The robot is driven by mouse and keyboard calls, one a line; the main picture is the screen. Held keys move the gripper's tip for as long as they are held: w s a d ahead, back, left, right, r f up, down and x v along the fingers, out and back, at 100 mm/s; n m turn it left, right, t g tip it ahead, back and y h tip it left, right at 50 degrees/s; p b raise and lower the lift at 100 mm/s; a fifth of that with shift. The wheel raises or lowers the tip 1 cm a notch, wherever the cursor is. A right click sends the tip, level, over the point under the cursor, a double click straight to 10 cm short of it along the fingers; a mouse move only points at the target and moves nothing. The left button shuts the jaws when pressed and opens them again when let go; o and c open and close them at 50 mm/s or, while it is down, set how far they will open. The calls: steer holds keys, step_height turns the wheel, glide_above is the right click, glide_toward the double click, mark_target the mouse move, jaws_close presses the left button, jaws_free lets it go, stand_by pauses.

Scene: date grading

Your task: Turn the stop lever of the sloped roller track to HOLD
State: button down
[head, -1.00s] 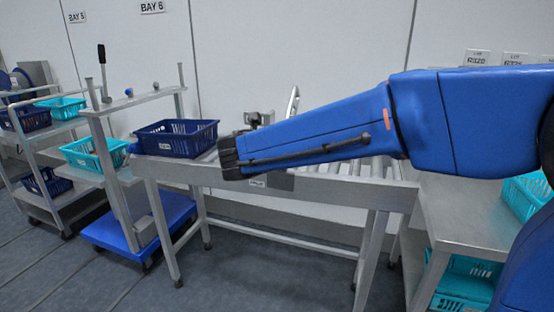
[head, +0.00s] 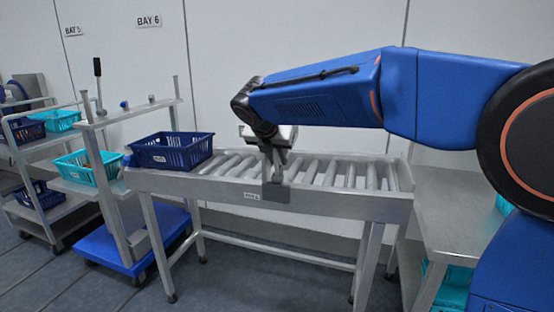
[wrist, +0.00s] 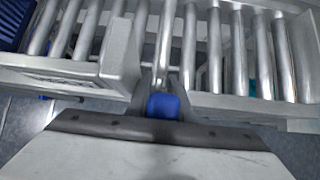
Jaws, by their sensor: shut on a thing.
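The sloped roller track (head: 330,202) stands in the middle of the head view, a grey metal frame with several rollers. My gripper (wrist: 162,92) is shut on the knob, one finger on each side. In the head view my gripper (head: 274,165) points down at the near rail, hiding most of the lever.
A dark blue crate (head: 170,153) sits at the track's left end. Left of it is a post frame with an upright black-handled lever (head: 97,68) and a teal crate (head: 88,168). A metal table (head: 460,225) adjoins the right end. Open floor lies in front.

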stand_by(0.4)
steer(key=c, duration=1.8)
jaws_free()
steer(key=shift+s, duration=0.1)
